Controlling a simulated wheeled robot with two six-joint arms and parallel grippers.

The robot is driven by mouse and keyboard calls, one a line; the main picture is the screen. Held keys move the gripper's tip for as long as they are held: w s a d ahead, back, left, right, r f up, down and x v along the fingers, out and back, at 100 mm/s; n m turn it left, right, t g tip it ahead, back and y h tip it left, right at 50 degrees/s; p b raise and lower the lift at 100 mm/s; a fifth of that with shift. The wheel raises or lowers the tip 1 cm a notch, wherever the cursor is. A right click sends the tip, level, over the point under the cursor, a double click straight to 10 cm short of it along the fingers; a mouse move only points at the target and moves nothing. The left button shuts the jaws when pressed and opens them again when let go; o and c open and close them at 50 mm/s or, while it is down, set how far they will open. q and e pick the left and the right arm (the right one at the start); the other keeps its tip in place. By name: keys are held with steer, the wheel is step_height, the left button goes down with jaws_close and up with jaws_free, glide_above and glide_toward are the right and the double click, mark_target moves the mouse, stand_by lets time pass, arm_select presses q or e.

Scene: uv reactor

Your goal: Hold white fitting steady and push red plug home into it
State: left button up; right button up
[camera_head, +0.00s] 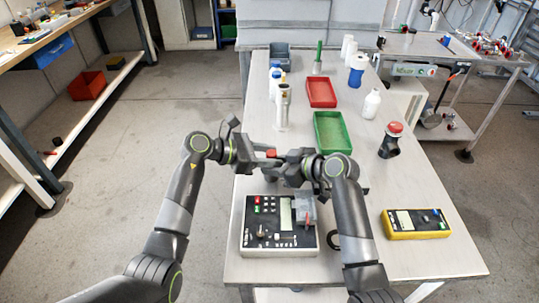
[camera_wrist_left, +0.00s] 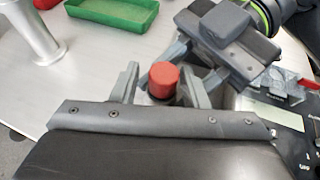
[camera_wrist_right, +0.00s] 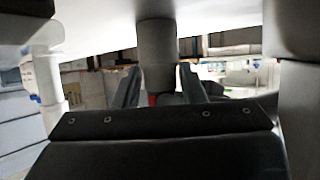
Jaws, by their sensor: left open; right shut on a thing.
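The red plug (camera_head: 271,153) is between my two grippers over the table's near half. In the left wrist view the plug (camera_wrist_left: 164,76) stands upright between the open fingers of my left gripper (camera_head: 266,150). Gaps show on both sides of it. My right gripper (camera_head: 281,162) comes in from the right and is shut on a cylinder below the plug, which I take to be the white fitting. In the right wrist view this cylinder (camera_wrist_right: 156,55) looks grey in shadow, between the fingers. How deep the plug sits in it is hidden.
A control box with buttons (camera_head: 262,238) lies just in front of the grippers. A yellow meter (camera_head: 416,232) lies at right. Green (camera_head: 345,147) and red (camera_head: 336,92) trays, a white upright part (camera_head: 282,122) and a black bottle with red top (camera_head: 391,147) stand beyond.

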arm_select(q)
steer(key=shift+s+f, duration=0.25)
steer(key=shift+f, duration=0.05)
steer(key=v, duration=1.2)
steer(key=shift+w+r, duration=0.2)
steer(key=shift+r, duration=0.1)
